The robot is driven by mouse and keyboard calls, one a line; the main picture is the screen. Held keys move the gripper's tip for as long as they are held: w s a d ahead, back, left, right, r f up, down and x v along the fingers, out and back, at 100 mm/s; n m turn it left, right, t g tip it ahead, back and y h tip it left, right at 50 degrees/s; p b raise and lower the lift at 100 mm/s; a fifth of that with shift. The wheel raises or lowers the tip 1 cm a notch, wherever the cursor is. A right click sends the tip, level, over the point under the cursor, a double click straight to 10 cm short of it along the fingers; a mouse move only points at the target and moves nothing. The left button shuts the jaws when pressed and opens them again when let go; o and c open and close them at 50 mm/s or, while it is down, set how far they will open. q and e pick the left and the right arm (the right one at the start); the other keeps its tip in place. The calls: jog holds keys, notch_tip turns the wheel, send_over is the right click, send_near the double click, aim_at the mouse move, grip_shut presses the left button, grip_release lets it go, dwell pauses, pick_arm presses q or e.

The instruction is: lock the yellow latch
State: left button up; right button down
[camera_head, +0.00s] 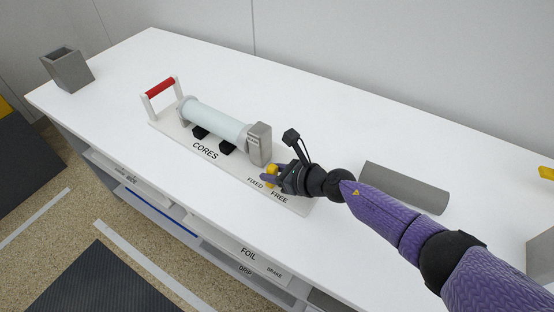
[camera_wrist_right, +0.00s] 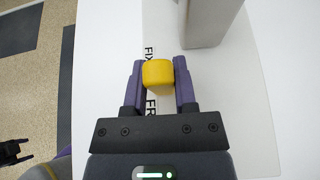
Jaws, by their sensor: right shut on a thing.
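The yellow latch (camera_head: 272,169) is a small rounded yellow knob at the right end of the white CORES plate (camera_head: 184,141), by the printed words FIXED and FREE. My right gripper (camera_head: 269,176) is shut on it. In the right wrist view the latch (camera_wrist_right: 158,73) sits between the two purple fingers of the right gripper (camera_wrist_right: 159,84). The fingers partly hide the lettering beneath. In the right wrist view the knob lies over the gap between the two words. My left gripper is not clearly seen in the head view.
A pale roll (camera_head: 214,119) lies on black supports beside a grey block (camera_head: 259,144). A red handle (camera_head: 160,88) stands at the plate's left end. A grey open box (camera_head: 68,70) stands far left. The back tabletop is clear.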

jog(key=h+p, duration=0.1)
jog(key=w+a+g+h+p, duration=0.1)
jog(key=shift+r+p, duration=0.3)
jog(key=shift+r, duration=0.05)
jog(key=shift+w+f+g+h, duration=0.1)
jog(key=shift+f+g+h, duration=0.05)
jog(key=shift+g+h, duration=0.3)
jog(key=shift+w+a+f+g+h, duration=0.15)
jog(key=shift+a+f+g+h, duration=0.15)
jog(key=shift+g+h, duration=0.15)
pick_arm(q)
jog(key=shift+w+d+r+t+b, duration=0.3)
jog(key=shift+w+d+r+b, duration=0.45)
jog(key=shift+w+d+r, duration=0.35)
pick_arm(e)
jog(key=shift+w+a+f+g+h, duration=0.15)
jog(key=shift+a+g+h, duration=0.1)
jog(key=shift+g+h, duration=0.5)
pick_arm(q)
jog(key=shift+s, duration=0.15)
pick_arm(e)
jog(key=shift+c, duration=2)
grip_release()
